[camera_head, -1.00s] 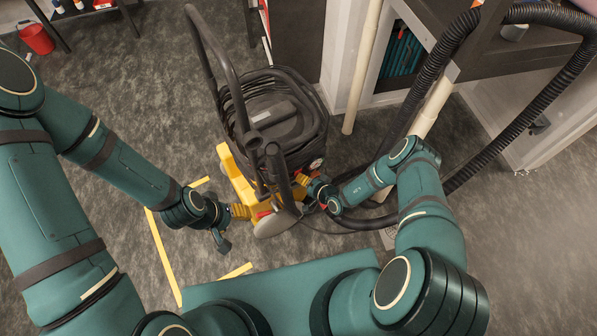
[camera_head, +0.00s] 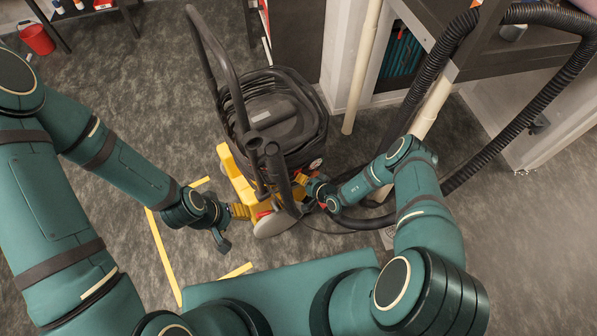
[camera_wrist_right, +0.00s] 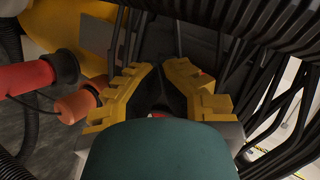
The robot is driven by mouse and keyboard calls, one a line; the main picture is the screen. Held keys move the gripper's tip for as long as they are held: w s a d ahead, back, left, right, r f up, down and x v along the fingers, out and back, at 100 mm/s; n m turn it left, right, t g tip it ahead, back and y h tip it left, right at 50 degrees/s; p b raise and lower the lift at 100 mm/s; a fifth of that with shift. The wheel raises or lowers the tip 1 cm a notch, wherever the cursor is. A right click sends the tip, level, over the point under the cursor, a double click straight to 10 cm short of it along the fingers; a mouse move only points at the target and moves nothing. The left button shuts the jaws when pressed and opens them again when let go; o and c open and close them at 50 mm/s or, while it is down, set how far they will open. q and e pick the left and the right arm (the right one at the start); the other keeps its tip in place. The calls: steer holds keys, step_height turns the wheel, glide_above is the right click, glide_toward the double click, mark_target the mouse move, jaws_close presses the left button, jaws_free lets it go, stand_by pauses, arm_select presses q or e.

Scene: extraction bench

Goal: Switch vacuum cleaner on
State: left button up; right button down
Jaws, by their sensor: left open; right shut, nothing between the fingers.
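The vacuum cleaner (camera_head: 285,115) stands upright on the floor in the head view, with a black body, a yellow base (camera_head: 236,178) and a tall black push handle (camera_head: 222,62). A small round dial (camera_head: 316,163) shows low on its right side. My right gripper (camera_head: 302,180) is shut and empty close against the machine's lower front right; I cannot tell if it touches. In the right wrist view, its yellow fingers (camera_wrist_right: 157,78) point at a dark surface among black ribs. I cannot make out the switch. My left gripper (camera_head: 240,211) is open beside the yellow base, at its left.
A thick black hose (camera_head: 520,128) loops at the right by a pale pipe (camera_head: 362,65) and a bench. In the wrist view, orange-red cylindrical parts (camera_wrist_right: 28,77) lie left of the fingers. Yellow tape (camera_head: 163,258) marks the floor; a red bucket (camera_head: 37,38) stands far left.

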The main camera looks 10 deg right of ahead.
steer(key=shift+w+r, duration=0.5)
steer(key=shift+w, duration=0.1)
steer(key=shift+s+d, duration=0.1)
steer(key=shift+s+d+f+p, duration=0.1)
steer(key=shift+s+f+p, duration=0.05)
steer(key=shift+s+p, duration=0.3)
steer(key=shift+s+f, duration=0.15)
steer(key=s, duration=0.1)
steer(key=s+d+p, duration=0.1)
steer(key=s, duration=0.1)
steer(key=s+f+p, duration=0.1)
steer(key=s, duration=0.1)
steer(key=shift+d, duration=0.25)
stand_by(0.5)
